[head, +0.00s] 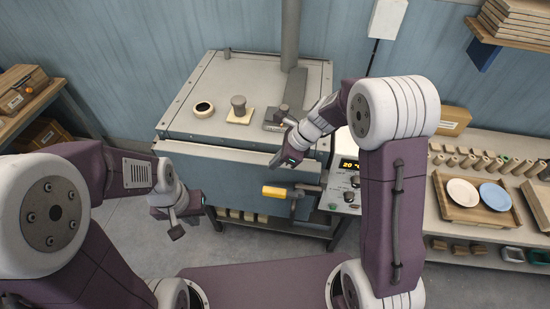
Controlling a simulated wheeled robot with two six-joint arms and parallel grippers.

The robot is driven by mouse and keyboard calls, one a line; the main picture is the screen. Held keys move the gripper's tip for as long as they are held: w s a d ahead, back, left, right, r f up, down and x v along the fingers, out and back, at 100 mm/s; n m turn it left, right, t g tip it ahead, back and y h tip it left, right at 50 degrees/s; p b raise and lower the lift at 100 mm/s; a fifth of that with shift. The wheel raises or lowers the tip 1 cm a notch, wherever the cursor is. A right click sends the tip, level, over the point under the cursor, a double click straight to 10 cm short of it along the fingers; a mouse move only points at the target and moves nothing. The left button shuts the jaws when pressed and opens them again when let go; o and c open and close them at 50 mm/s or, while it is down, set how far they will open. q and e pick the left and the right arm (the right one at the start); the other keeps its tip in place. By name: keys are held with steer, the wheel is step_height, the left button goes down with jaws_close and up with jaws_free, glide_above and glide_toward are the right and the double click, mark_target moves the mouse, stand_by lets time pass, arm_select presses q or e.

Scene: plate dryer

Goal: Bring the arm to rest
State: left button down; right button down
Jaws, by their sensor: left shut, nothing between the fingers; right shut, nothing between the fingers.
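My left gripper (176,231) hangs at the end of the bent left arm, low in front of the left side of a grey-blue dryer cabinet (222,177). Its fingers are shut and empty, and it is apart from the cabinet in the picture. My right arm is raised and bent at the elbow. My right gripper (283,150) is in front of the cabinet's upper front edge, above the yellow handle (275,191). It is shut with nothing in it. The hand partly hides its fingers, and I cannot tell its clearance from the cabinet.
A control panel (346,193) with a lit display is beside the cabinet. On the right bench, a wooden tray (450,211) holds a white plate (462,192) and a blue plate (495,196). A shelf with boxes (20,90) stands at left. Floor (130,240) shows in front of the cabinet.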

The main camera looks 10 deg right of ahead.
steer(key=shift+d, duration=0.1)
steer(key=s+d+f+n+h+b, duration=0.2)
steer(key=s+d+f+n+b, duration=0.4)
steer(key=n, duration=0.4)
steer(key=s+d+f+n+h+b, duration=0.3)
steer(key=s+d+f+n+b, duration=0.3)
steer(key=s+f+n+b, duration=0.3)
steer(key=shift+s+n, duration=0.4)
steer(key=shift+n, duration=0.6)
steer(key=shift+s+d, duration=0.1)
steer(key=shift+d, duration=0.05)
